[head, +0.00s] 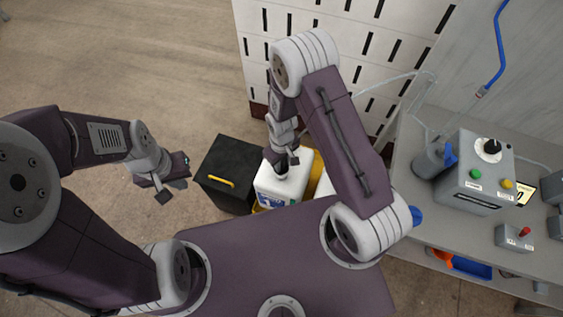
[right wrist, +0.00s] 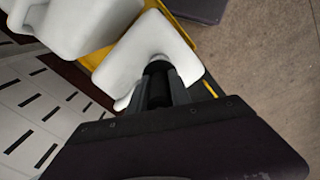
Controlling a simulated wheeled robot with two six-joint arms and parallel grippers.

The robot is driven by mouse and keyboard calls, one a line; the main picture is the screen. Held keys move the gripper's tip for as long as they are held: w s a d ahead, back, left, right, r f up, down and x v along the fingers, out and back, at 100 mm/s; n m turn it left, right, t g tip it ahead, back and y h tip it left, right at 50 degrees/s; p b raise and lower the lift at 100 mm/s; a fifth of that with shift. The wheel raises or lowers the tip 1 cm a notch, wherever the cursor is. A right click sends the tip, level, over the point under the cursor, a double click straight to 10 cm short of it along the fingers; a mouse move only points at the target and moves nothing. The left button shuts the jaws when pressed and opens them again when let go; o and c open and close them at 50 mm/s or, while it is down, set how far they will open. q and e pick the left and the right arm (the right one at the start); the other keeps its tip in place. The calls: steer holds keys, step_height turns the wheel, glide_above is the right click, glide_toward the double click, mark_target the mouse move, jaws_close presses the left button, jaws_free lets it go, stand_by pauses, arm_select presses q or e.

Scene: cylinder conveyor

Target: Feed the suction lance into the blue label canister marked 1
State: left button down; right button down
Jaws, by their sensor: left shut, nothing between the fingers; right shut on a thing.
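A white canister with a blue label (head: 281,189) stands beside the black box; the number on its label is too small to read. My right gripper (head: 282,165) is just above its top. In the right wrist view the gripper (right wrist: 160,90) is shut on a black cylindrical part, which I take to be the suction lance's head (right wrist: 157,72). This part sits at the opening of the white canister (right wrist: 135,50); how deep the lance reaches is hidden. My left gripper (head: 174,184) is shut and empty, off to the left above the floor.
A second white canister (head: 325,186) stands to the right, partly behind my arm, with a yellow tray (right wrist: 95,58) around them. A black box (head: 225,160) with a yellow handle stands left. A thin hose (head: 388,80) runs from the grey bench (head: 408,145) towards my right arm.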

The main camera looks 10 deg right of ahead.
steer(key=shift+f+b, duration=1.45)
steer(key=shift+f, duration=0.5)
steer(key=shift+f, duration=0.15)
steer(key=c, duration=1.1)
jaws_free()
step_height(320, 180, up, 9)
steer(key=shift+r, duration=0.1)
